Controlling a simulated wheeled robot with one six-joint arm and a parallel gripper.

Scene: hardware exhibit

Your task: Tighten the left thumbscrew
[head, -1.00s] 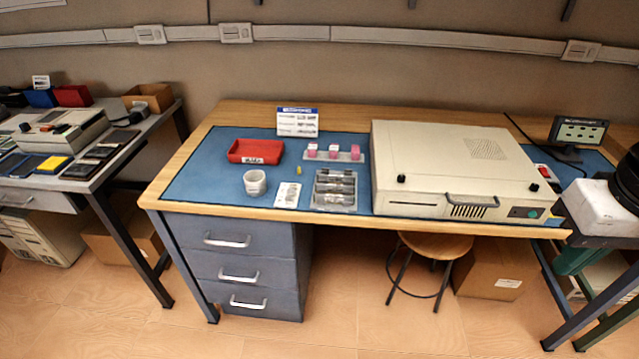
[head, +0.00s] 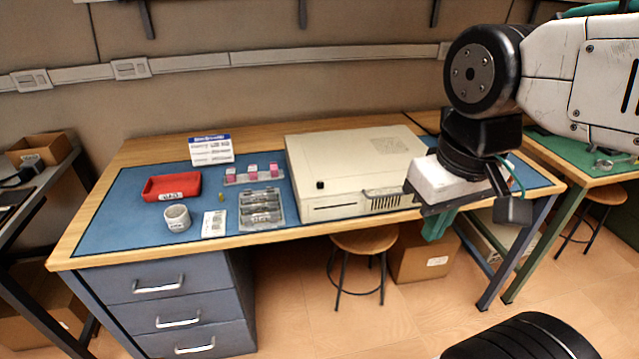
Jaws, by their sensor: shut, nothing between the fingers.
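The left thumbscrew (head: 320,185) is a small black knob on the left front of the top of a beige computer case (head: 345,165). It is in clear view with nothing touching it. The right thumbscrew seen earlier is hidden behind my arm now. My gripper (head: 430,210) hangs at the right, in front of the case's right front corner in the picture. It is well to the right of the left thumbscrew and apart from it. Its fingers are dark and seen at an angle; it is shut and empty.
The case stands on a blue mat (head: 120,225) on a wooden desk. Left of it are a compartment tray (head: 262,208), pink-topped pieces (head: 252,170), a white cup (head: 177,218), a red bin (head: 172,187) and a sign (head: 211,150). A stool (head: 365,240) stands below.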

